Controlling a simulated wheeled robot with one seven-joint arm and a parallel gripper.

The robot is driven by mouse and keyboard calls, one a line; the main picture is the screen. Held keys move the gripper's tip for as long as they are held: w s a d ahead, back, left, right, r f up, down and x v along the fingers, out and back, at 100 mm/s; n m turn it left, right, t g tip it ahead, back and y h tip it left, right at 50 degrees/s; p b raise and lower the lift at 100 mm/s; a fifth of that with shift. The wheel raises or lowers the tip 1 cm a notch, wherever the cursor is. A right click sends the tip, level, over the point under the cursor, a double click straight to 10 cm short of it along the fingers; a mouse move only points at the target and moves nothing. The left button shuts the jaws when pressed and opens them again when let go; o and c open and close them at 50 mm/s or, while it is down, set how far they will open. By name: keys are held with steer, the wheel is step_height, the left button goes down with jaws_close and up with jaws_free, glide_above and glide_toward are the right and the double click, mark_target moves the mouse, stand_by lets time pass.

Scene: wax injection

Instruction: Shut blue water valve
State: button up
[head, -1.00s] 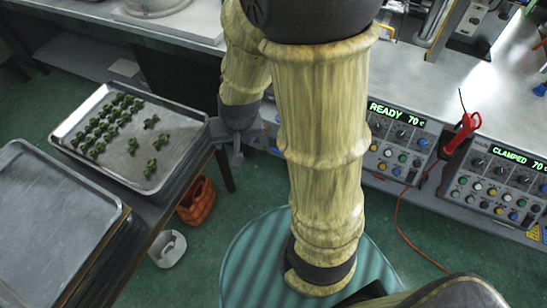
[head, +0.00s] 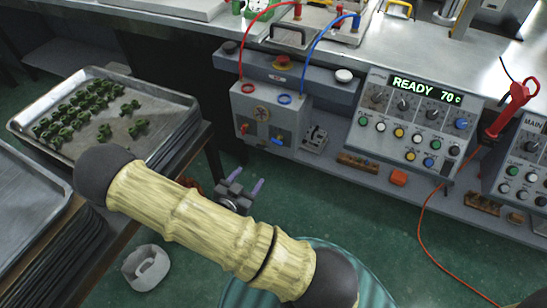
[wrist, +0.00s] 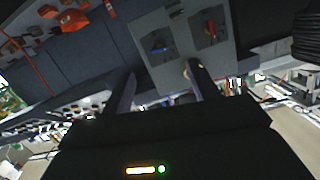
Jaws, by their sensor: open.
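The blue water valve (head: 277,140) is a small blue handle low on the front of a grey box (head: 262,118), below the blue hose's ring. It also shows as a blue handle in a recess in the wrist view (wrist: 158,48). A red valve (head: 243,128) sits beside it to the left, and shows in the wrist view (wrist: 211,30) too. My gripper (head: 247,180) is open and empty, below and in front of the box, apart from both valves. In the wrist view its two fingers (wrist: 162,84) point toward the box with a gap between them.
A control panel reading READY (head: 412,120) stands right of the box, with an orange block (head: 398,178) below it. Red and blue hoses (head: 318,58) rise from the box. A tray of green pieces (head: 150,105) is on the left. Floor is open before the box.

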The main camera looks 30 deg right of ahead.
mark_target(276, 143)
steer(key=shift+s+d+f+t+h+b, duration=0.25)
steer(key=shift+s+t+h, duration=0.15)
steer(key=shift+h, duration=0.1)
steer(key=shift+s+d+f+t+h+b, duration=0.1)
steer(key=shift+s+f+t+h+b, duration=0.2)
steer(key=shift+h, duration=0.2)
steer(key=shift+r, duration=0.1)
steer(key=b+x, duration=0.2)
steer(key=x, duration=1.5)
steer(key=shift+w+d, duration=0.1)
steer(key=shift+w, duration=0.05)
steer(key=shift+c, duration=0.4)
steer(key=c, duration=0.9)
steer(key=shift+n+p, duration=0.3)
steer(key=shift+n, duration=0.7)
steer(key=o, duration=1)
